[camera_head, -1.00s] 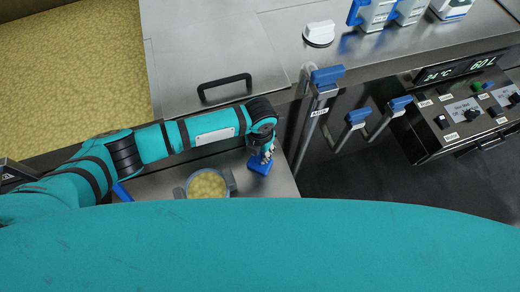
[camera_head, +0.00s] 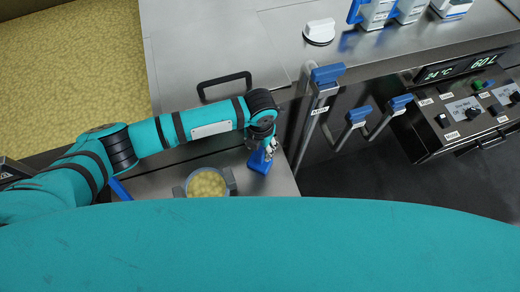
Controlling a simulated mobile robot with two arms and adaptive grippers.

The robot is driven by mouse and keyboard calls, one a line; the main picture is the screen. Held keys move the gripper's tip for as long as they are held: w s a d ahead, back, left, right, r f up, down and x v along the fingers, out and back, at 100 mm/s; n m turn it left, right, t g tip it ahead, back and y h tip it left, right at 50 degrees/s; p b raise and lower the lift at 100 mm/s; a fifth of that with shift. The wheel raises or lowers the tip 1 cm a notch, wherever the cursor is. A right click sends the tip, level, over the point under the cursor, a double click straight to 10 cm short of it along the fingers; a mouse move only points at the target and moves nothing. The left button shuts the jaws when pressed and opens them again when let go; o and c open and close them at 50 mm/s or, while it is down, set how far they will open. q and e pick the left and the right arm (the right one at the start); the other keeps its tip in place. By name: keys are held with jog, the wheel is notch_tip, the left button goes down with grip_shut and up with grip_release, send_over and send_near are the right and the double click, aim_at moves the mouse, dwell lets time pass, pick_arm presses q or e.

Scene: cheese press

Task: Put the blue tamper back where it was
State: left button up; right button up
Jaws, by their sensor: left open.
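The blue tamper (camera_head: 259,164) stands on the steel shelf (camera_head: 278,184), right of a round pot of yellow curd (camera_head: 207,184). My left gripper (camera_head: 268,153) is directly at the tamper's top right side. The gripper is open, and its fingers overlap the tamper in this view, so I cannot tell whether they touch it. My right gripper is not in view.
A vat of yellow curd (camera_head: 70,60) fills the upper left. A steel lid (camera_head: 210,50) with a black handle (camera_head: 224,81) lies beside it. Blue-handled levers (camera_head: 327,75) stand to the right, near a control panel (camera_head: 470,115). My teal body covers the bottom.

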pick_arm(q)
notch_tip(320, 180, up, 10)
jog(key=shift+f+b, duration=0.25)
jog(key=shift+b, duration=0.5)
dwell(1.0)
